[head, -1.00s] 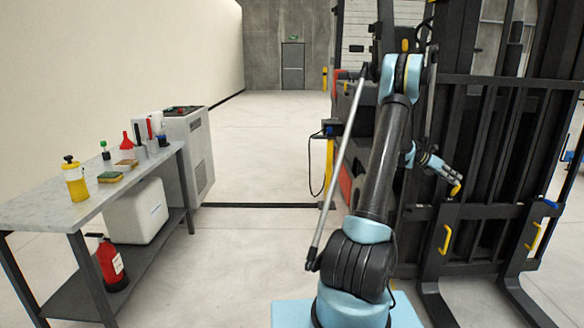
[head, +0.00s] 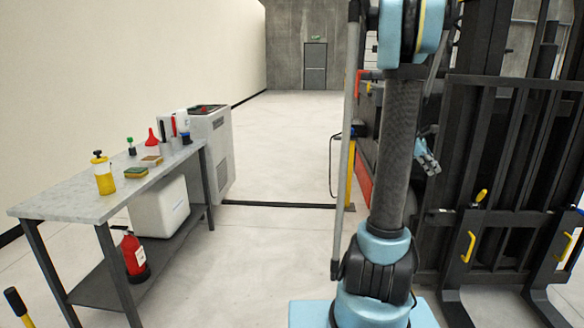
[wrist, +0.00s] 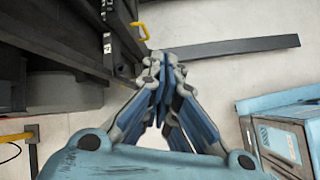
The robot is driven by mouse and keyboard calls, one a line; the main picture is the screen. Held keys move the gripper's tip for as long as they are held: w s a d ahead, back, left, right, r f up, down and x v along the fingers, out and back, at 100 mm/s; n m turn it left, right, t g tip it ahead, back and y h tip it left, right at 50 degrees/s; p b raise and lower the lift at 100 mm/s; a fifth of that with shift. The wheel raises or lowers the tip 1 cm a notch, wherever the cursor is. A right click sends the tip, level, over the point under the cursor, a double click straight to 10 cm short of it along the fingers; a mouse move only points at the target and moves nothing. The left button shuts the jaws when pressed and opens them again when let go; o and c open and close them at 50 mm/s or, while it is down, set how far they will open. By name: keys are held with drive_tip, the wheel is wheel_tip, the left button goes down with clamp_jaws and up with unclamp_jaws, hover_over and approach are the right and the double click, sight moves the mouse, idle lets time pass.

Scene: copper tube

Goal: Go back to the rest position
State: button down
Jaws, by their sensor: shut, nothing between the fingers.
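My gripper (head: 427,160) is to the right of my upright arm in the head view, in front of the dark forklift mast. In the wrist view its blue-padded fingers (wrist: 163,80) meet at the tips, shut with nothing between them, over the pale floor. My arm stands nearly straight up, and its elbow reaches the top edge of the head view. No copper tube can be made out in either view.
The forklift (head: 500,150) stands close on the right; its fork (wrist: 235,48) lies low in the wrist view. A workbench (head: 95,205) with bottles and sponges stands left, with a red extinguisher (head: 133,255) on its lower shelf. Floor between them is open.

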drive_tip(key=s+a+f+m+t+y, duration=0.1)
drive_tip(key=s+a+f+m+y, duration=0.1)
drive_tip(key=s+a, duration=0.7)
drive_tip(key=s+a+f+m+y, duration=0.3)
drive_tip(key=s+a+f+m, duration=0.2)
drive_tip(key=s+a, duration=0.4)
drive_tip(key=s+a+f+m+t+y, duration=0.1)
drive_tip(key=s+a+f+m+y, duration=0.2)
drive_tip(key=s+a, duration=0.7)
drive_tip(key=a+f+m, duration=0.1)
drive_tip(key=a+m, duration=0.1)
drive_tip(key=a, duration=0.3)
drive_tip(key=shift+a+t, duration=0.3)
drive_tip(key=shift+a, duration=0.05)
drive_tip(key=shift+s+a+f, duration=0.1)
